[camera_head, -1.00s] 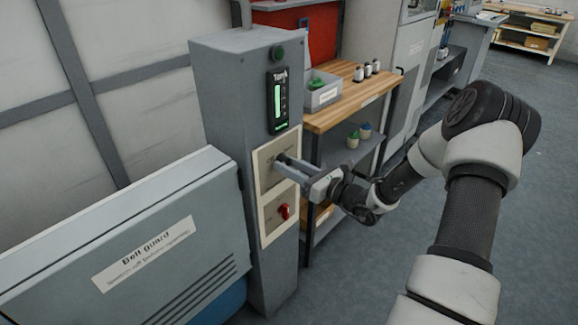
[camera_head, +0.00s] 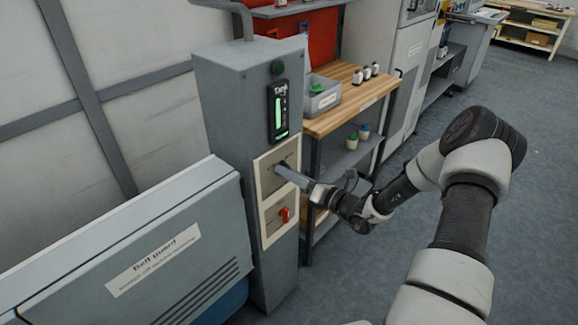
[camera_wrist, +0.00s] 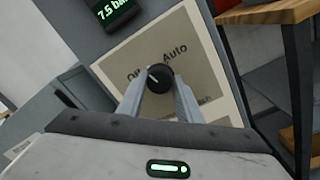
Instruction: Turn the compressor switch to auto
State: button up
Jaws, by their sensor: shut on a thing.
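The compressor switch is a round black knob (camera_wrist: 158,78) on a beige plate lettered "Off" and "Auto" in the wrist view. Its white mark points up and left in that view, towards the "Off" side. My gripper (camera_wrist: 157,88) has one finger on each side of the knob and is shut on it. In the head view, my gripper (camera_head: 281,170) reaches the upper beige plate (camera_head: 265,181) on the grey column, and its fingers mostly hide the knob.
A red switch (camera_head: 285,214) sits on the plate just below. A lit green gauge (camera_head: 278,112) is above. The belt guard (camera_head: 150,250) stands left of the column. A wooden bench (camera_head: 345,103) with a grey bin (camera_head: 322,97) stands close behind on the right. Open floor lies right.

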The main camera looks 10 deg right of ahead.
jog(key=m+p, duration=0.3)
jog(key=m, duration=0.3)
jog(key=m+p, duration=0.3)
jog(key=m, duration=0.3)
jog(key=shift+s+a+m+t+h, duration=0.1)
jog(key=shift+m+t+h, duration=0.2)
jog(key=shift+t, duration=0.1)
dwell(0.3)
jog(key=o, duration=1)
jog(key=shift+o, duration=0.2)
jog(key=v, duration=1.7)
jog(key=shift+s, duration=0.2)
